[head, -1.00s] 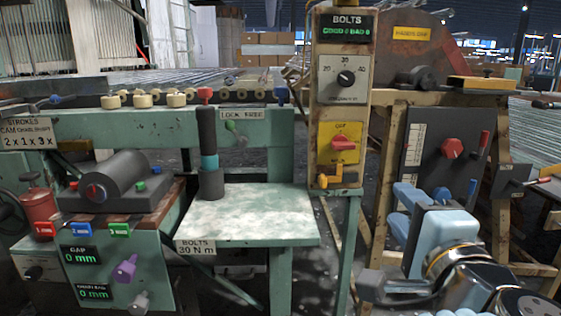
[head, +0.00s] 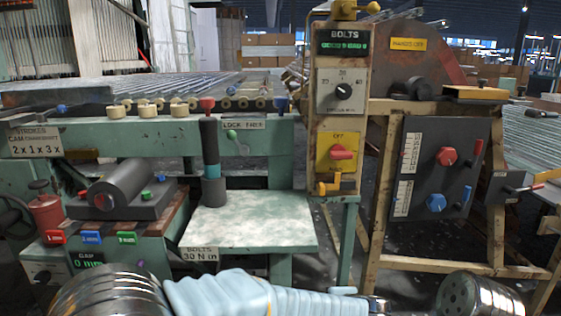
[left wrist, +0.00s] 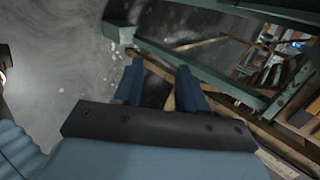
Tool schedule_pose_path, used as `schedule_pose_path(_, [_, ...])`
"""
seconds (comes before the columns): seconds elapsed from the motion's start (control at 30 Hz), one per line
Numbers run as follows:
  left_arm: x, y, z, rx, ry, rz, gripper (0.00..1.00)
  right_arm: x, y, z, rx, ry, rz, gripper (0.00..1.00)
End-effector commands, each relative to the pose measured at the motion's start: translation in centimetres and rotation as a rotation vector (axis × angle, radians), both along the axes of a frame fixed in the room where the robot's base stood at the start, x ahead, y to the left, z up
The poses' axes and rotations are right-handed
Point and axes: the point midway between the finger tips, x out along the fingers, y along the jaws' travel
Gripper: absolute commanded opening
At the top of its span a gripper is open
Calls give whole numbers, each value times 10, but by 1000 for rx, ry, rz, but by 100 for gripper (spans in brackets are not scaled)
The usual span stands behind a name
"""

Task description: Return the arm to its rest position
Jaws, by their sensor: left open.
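My arm, light blue with shiny metal joints, lies across the bottom edge of the head view (head: 240,295), in front of the machines. No gripper fingers can be made out in the head view. In the left wrist view my left gripper (left wrist: 160,66) shows two dark blue fingers apart, with nothing between them. Grey floor and a green frame beam (left wrist: 205,75) lie beyond the fingers. My right gripper is not in view.
A green-legged bench (head: 250,222) stands in the middle, beside the BOLTS control post (head: 342,110). A dark panel (head: 425,190) with red and blue knobs stands right. A roller (head: 122,185) and coloured buttons stand left. The lower left display is partly covered by my arm.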

Motion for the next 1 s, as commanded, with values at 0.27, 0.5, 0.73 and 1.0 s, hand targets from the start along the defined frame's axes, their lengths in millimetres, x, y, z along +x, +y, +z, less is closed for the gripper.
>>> schedule_pose_path(0.27, [-72, 115, -195, -449, 740, 499, 40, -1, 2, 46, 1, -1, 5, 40])
schedule_pose_path(0.5, [-140, 188, -257, -940, 850, 1243, 40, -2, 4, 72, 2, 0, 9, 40])
schedule_pose_path(0.73, [-163, 223, -273, -1038, 756, 1531, 40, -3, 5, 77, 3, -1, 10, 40])
schedule_pose_path(1.0, [-163, 224, -274, -1040, 750, 1535, 40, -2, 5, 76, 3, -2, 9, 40])
